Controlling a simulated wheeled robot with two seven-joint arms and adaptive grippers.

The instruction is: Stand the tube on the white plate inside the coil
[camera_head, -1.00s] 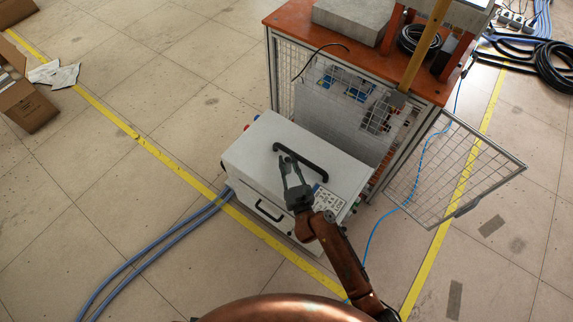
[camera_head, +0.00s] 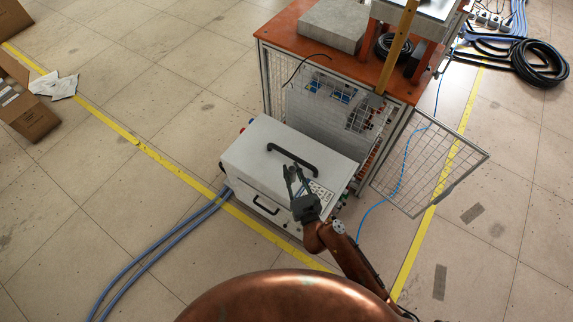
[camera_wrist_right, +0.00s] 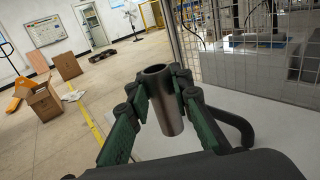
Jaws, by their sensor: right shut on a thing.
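My right gripper (camera_head: 291,172) reaches over the white box from the bottom right in the head view. Its fingers are closed around the tube (camera_wrist_right: 167,105), a grey metal cylinder with an open top, which stands nearly upright between them in the right wrist view. I cannot make out the tube in the head view. My left gripper is not in view. I cannot clearly identify the coil or the white plate in either view.
The white box (camera_head: 255,155) with a black handle (camera_head: 291,160) stands before an orange-topped bench (camera_head: 275,25). A mesh door (camera_head: 430,165) stands open at the bench's right. Blue hoses (camera_head: 150,255) lie on the floor.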

